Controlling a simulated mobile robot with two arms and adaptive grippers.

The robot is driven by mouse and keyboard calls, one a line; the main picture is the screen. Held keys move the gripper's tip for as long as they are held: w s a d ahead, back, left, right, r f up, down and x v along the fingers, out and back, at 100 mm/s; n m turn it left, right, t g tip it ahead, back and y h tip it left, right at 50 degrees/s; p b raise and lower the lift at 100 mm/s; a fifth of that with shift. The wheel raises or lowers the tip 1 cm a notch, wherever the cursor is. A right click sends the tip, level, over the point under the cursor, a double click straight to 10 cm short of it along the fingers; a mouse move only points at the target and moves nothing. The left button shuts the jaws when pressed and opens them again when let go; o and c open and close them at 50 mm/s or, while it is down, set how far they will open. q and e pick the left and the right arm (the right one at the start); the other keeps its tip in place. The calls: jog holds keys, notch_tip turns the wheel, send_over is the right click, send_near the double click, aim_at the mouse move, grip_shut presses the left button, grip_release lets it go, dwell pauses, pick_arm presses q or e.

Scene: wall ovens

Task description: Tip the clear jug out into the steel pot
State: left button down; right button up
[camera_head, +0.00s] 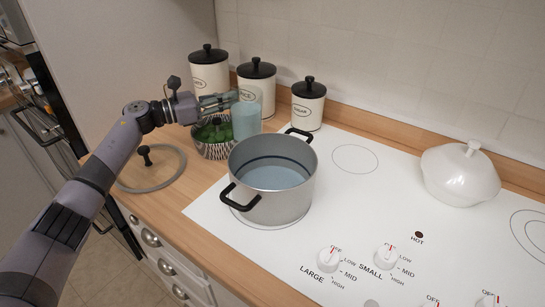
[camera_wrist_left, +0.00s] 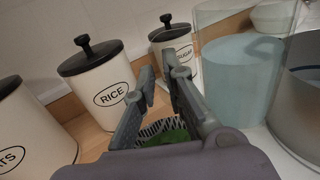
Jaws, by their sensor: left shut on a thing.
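The clear jug (camera_head: 246,121) holds pale blue liquid and looks upright, just behind and left of the steel pot. It also shows at the right of the left wrist view (camera_wrist_left: 240,82). My left gripper (camera_head: 231,99) is at the jug's left side, shut on it; the exact contact is hard to see. Its two fingers (camera_wrist_left: 160,68) stand beside the jug's wall in the left wrist view. The steel pot (camera_head: 270,198) is open, with black handles, on the white cooktop. Pale blue liquid lies inside it. My right gripper is in neither view.
A patterned bowl of greens (camera_head: 214,150) sits left of the jug. A glass lid (camera_head: 150,172) lies on the wooden counter. Cream canisters, including the rice one (camera_head: 258,84), line the wall. A white lidded dish (camera_head: 460,176) stands on the right of the cooktop.

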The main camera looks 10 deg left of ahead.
aim_at(233, 91)
pick_arm(q)
jog(key=shift+s+d+r+m+p, duration=0.7)
jog(key=shift+r+m+p, duration=0.5)
jog(key=shift+r, duration=0.35)
jog(key=shift+s+d+r+m+p, duration=0.45)
jog(key=shift+s+r+m+p, duration=0.35)
jog(key=shift+r+m+p, duration=0.55)
jog(key=shift+s+d+r+m+p, duration=0.7)
jog(key=shift+r+p, duration=0.4)
jog(key=shift+r, duration=0.65)
jog(key=shift+s+d+r+m, duration=0.2)
jog(key=shift+s+m, duration=0.25)
jog(key=shift+m, duration=0.4)
jog(key=shift+s+d+r+p, duration=0.1)
jog(key=shift+s+p, duration=0.15)
jog(key=shift+p, duration=0.1)
jog(key=shift+r+m, duration=0.15)
jog(key=shift+m, duration=0.25)
jog(key=shift+d+r+p, duration=0.1)
jog(key=shift+p, duration=0.2)
jog(key=shift+s+r+m, duration=0.2)
jog(key=shift+m, duration=0.1)
jog(key=shift+s+d+r+m+p, duration=0.15)
jog(key=shift+d+r+m+p, duration=0.1)
jog(key=shift+r+m+p, duration=0.35)
